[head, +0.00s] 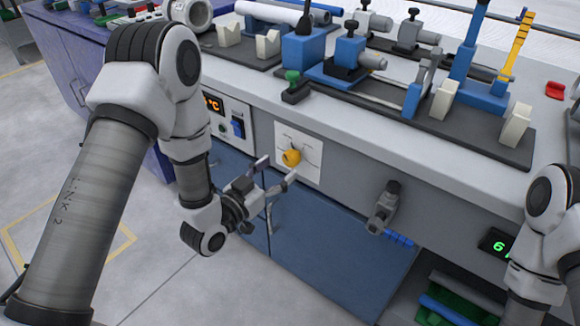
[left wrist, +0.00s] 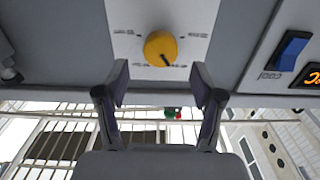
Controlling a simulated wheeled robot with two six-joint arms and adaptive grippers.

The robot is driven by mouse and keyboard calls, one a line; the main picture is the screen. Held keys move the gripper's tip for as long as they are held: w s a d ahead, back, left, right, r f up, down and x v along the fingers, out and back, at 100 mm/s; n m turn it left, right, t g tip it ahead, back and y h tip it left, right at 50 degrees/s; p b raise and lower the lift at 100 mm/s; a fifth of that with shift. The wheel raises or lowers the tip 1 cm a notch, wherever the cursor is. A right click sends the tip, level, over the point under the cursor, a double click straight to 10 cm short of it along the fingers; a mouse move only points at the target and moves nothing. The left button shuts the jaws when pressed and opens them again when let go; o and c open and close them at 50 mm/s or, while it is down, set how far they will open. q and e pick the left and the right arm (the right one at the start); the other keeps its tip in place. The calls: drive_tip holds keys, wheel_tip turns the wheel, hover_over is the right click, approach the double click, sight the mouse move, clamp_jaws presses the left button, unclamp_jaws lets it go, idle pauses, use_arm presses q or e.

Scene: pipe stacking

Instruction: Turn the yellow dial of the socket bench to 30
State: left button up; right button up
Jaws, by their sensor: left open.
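The yellow dial (head: 291,157) is a round knob on a white plate (head: 311,142) on the front face of the socket bench. In the left wrist view the dial (left wrist: 158,46) has a dark pointer line running from its middle to the lower right. Small labels around it are too blurred to read. My left gripper (head: 277,169) is open and empty in front of the dial. In the left wrist view the fingertips of my left gripper (left wrist: 160,82) are spread on either side, short of the dial and apart from it. My right gripper is out of view.
An orange display (head: 212,103) with a blue switch (head: 238,128) is left of the dial plate. A grey fitting (head: 384,207) sticks out of the bench front to the right. The benchtop (head: 420,155) carries clamps, blocks and pipes. Open floor (head: 150,285) lies in front.

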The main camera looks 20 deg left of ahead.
sight(287, 160)
use_arm(q)
drive_tip(key=x, duration=0.4)
drive_tip(key=shift+w, duration=0.2)
drive_tip(key=c, duration=1.1)
drive_tip(key=shift+n, duration=0.4)
drive_tip(key=shift+n+p, duration=0.5)
drive_tip(key=shift+n, duration=0.4)
drive_tip(key=n+p, duration=0.2)
drive_tip(key=n, duration=0.2)
drive_tip(key=shift+a, duration=0.1)
drive_tip(key=n+p, duration=0.1)
drive_tip(key=n, duration=0.3)
drive_tip(key=shift+p, duration=0.3)
drive_tip(key=shift+f+n+p, duration=0.15)
drive_tip(key=shift+n+p, duration=0.45)
drive_tip(key=shift+n, duration=1)
